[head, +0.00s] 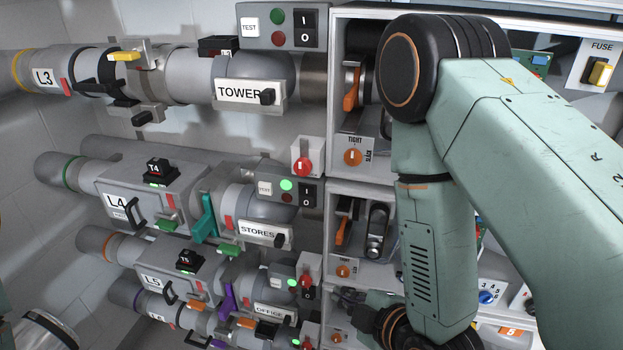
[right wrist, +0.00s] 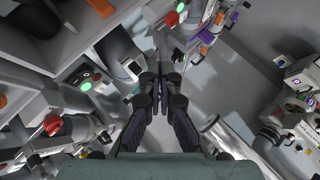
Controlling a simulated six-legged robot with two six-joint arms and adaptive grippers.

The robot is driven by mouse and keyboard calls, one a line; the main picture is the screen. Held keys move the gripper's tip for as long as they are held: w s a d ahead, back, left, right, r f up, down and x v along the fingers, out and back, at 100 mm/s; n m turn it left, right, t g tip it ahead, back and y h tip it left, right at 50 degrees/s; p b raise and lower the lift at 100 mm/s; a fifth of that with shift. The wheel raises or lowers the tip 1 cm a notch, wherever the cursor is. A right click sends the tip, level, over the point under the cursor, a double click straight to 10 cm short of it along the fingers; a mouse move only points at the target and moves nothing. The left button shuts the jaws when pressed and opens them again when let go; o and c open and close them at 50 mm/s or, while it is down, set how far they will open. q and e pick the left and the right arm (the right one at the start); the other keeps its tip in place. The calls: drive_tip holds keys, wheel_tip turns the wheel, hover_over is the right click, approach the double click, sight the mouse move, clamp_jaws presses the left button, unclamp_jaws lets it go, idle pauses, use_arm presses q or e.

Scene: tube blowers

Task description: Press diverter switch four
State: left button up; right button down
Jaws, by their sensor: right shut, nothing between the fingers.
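A black unit labelled T4 (head: 157,168), with a green light at its base, sits on top of the grey L4 pipe housing (head: 125,205) in the head view. I take it for diverter switch four. My right arm fills the right of the head view, and its fingers are hard to make out there. In the right wrist view, my right gripper (right wrist: 161,80) is shut and empty, pointing ahead between the machinery and a pale floor. I cannot pick out T4 in that view. My left gripper is not in view.
A similar T5 unit (head: 190,261) sits on the L5 pipe below. The thick L3 pipe (head: 45,76) runs above. STORES (head: 262,233) and TOWER (head: 240,92) labels mark the pipe ends. A white shelf frame (head: 328,150) with levers stands to the right.

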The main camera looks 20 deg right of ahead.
use_arm(q)
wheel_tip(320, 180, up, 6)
drive_tip(key=p, duration=0.4)
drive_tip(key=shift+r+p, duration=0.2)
drive_tip(key=shift+p, duration=0.15)
use_arm(e)
wheel_tip(320, 180, up, 13)
drive_tip(key=w+a+n+t+y, duration=0.1)
drive_tip(key=w+n+t, duration=0.1)
drive_tip(key=w+n, duration=0.1)
drive_tip(key=shift+n+t, duration=0.3)
drive_tip(key=shift+t, duration=0.1)
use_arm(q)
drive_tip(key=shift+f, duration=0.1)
use_arm(e)
drive_tip(key=shift+w, duration=0.1)
